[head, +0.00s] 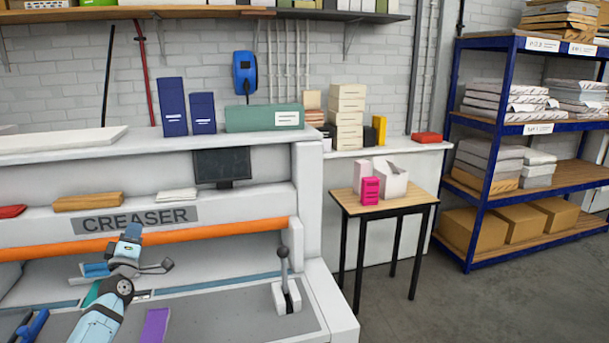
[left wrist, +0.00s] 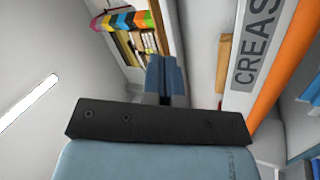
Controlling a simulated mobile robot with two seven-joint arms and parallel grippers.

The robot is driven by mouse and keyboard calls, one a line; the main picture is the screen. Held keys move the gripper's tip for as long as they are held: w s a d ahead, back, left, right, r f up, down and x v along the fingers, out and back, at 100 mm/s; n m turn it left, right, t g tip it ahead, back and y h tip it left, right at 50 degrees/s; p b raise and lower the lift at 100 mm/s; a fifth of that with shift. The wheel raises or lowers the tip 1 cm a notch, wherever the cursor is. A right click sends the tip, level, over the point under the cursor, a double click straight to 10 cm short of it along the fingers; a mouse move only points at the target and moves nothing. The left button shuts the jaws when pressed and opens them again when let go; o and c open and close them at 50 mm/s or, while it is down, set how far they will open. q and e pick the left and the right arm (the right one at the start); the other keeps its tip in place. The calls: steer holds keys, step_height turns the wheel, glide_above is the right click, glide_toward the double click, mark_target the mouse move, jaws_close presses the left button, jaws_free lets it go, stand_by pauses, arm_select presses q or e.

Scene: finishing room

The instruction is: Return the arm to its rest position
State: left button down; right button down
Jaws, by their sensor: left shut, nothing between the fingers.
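My left arm (head: 103,312) reaches in from the bottom left of the head view, in front of the creaser machine. My left gripper (head: 132,231) points upward, just below the CREASER sign and seemingly in front of the orange bar. In the left wrist view its two blue fingers (left wrist: 164,78) are together with nothing between them. My right gripper is in neither view.
The creaser has an orange bar (head: 220,232) and an upright lever (head: 284,262). A purple item (head: 156,325) lies on its bed. A small wooden table (head: 383,203) holds pink and white items. Blue shelving (head: 480,200) stands at right. Floor between is clear.

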arm_select(q)
steer(key=s+a+r+m+t, duration=0.1)
steer(key=s+a+r+m, duration=0.15)
steer(key=a+r, duration=0.5)
steer(key=s+a+r+m, duration=0.25)
steer(key=a+r, duration=0.25)
steer(key=a, duration=0.5)
steer(key=w+a+f+m+g+y, duration=0.25)
steer(key=f+m+g, duration=0.4)
steer(key=m, duration=0.75)
steer(key=s+d+f+g+h, duration=0.1)
steer(key=s+d+f+h, duration=0.1)
steer(key=s+d+f, duration=0.5)
steer(key=s+d+f+g+h, duration=0.1)
steer(key=s+d+f+h, duration=0.15)
steer(key=d+f, duration=0.9)
steer(key=s+d+f+g+h, duration=0.1)
steer(key=s+d+f, duration=0.45)
steer(key=f, duration=0.65)
steer(key=s+d+f+g+h, duration=0.1)
steer(key=s+d+f, duration=0.2)
steer(key=s+d, duration=0.3)
steer(key=s+d+f+n+g+h, duration=0.1)
steer(key=s+d+f, duration=0.2)
steer(key=s+d, duration=0.4)
steer(key=s+d+f+n+g+h, duration=0.1)
steer(key=s+d+f, duration=0.3)
steer(key=s, duration=1.2)
steer(key=shift+s+d, duration=0.35)
steer(key=shift+d, duration=0.85)
